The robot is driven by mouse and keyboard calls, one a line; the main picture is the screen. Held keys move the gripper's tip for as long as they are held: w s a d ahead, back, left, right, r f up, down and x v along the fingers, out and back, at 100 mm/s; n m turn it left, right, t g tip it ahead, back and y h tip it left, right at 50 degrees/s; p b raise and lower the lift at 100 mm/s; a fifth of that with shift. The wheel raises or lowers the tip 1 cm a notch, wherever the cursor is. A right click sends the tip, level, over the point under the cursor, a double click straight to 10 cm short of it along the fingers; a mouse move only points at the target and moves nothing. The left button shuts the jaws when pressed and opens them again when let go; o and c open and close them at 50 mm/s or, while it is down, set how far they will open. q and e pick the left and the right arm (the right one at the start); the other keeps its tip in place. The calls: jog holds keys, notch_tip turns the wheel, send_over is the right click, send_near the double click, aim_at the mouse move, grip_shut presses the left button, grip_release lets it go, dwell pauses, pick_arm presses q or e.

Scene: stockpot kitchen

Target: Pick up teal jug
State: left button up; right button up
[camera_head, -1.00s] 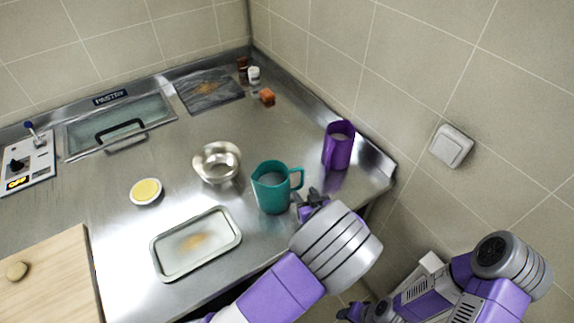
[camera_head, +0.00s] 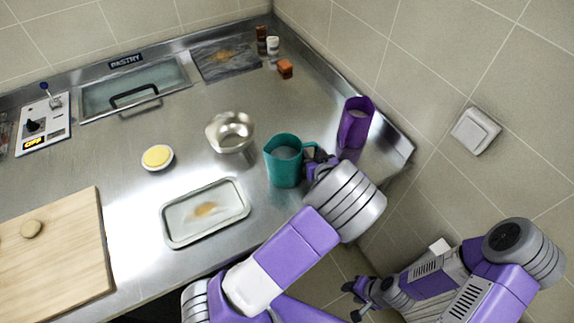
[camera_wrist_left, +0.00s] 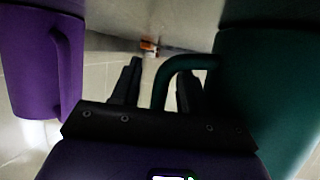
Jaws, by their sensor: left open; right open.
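The teal jug (camera_head: 283,162) stands upright on the steel counter, its handle pointing right. My left gripper (camera_head: 314,158) is at the handle side of the jug. In the left wrist view the jug body (camera_wrist_left: 268,95) fills the right side. The handle (camera_wrist_left: 172,78) reaches in between the two open fingers of the left gripper (camera_wrist_left: 157,85), which are not closed on it. My right gripper (camera_head: 358,297) is open and empty, low at the right, away from the counter.
A purple jug (camera_head: 355,124) stands right of the teal jug, and shows at left in the wrist view (camera_wrist_left: 42,60). A metal bowl (camera_head: 230,132) and a tray (camera_head: 205,212) are left of the teal jug. The tiled wall (camera_head: 440,70) bounds the right side.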

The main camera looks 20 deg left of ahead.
pick_arm(q)
grip_shut()
dwell(1.0)
jog(key=shift+r, duration=0.15)
